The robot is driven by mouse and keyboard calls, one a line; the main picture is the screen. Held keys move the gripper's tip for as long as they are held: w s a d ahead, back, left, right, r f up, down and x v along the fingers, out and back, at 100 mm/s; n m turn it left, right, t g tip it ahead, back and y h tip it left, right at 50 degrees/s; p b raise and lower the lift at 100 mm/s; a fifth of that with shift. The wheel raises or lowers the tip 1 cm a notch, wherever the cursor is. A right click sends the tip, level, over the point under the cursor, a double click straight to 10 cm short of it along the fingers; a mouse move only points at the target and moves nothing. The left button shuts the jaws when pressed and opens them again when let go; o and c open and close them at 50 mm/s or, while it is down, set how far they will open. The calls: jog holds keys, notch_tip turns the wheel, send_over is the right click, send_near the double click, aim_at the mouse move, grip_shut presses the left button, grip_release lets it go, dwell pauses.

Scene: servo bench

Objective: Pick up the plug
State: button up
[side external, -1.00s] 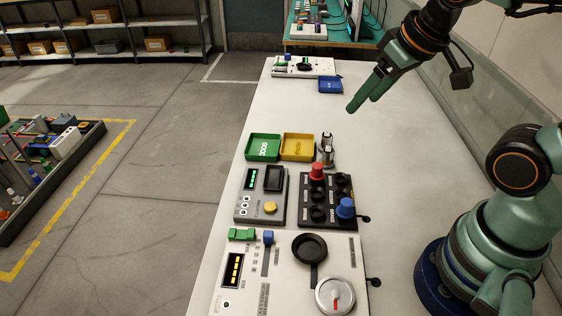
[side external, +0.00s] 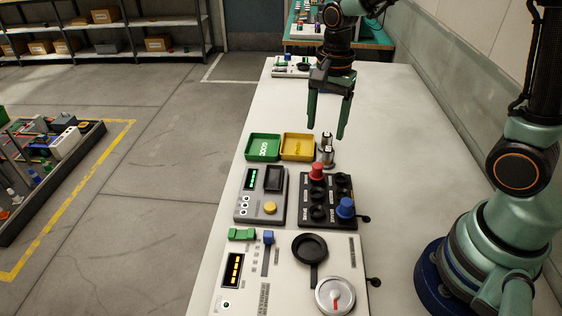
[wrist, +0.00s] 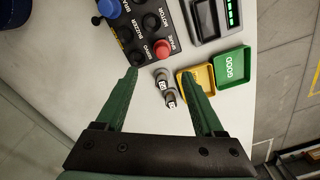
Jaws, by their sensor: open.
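Two small silver metal cylinders (side external: 326,156), which look like the plug pieces, stand close together on the white bench, right of the yellow tray. In the wrist view the cylinders (wrist: 168,98) show pale markings on them and lie between my fingers in the picture. I cannot tell which one is the plug. A red knob-like piece (side external: 317,171) and a blue one (side external: 346,206) sit on a black labelled panel (side external: 327,219). My gripper (side external: 326,131) is open and empty, pointing down above the cylinders. Its fingertips (wrist: 159,74) are apart, with nothing held.
A green tray (side external: 263,158) and a yellow tray (side external: 297,157) stand left of the cylinders. A grey box with a yellow button (side external: 270,208) and a white console (side external: 285,300) lie nearer the camera. The bench right of the cylinders is clear.

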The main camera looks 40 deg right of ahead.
send_over(319, 165)
jog(key=f, duration=0.5)
jog(key=shift+s+a+f, duration=0.1)
jog(key=shift+s+f, duration=0.1)
jog(key=shift+s, duration=0.15)
jog(key=shift+w+f, duration=0.2)
jog(key=shift+f, duration=1.3)
jog(key=shift+w+f, duration=0.2)
jog(key=shift+f, duration=1.3)
grip_shut()
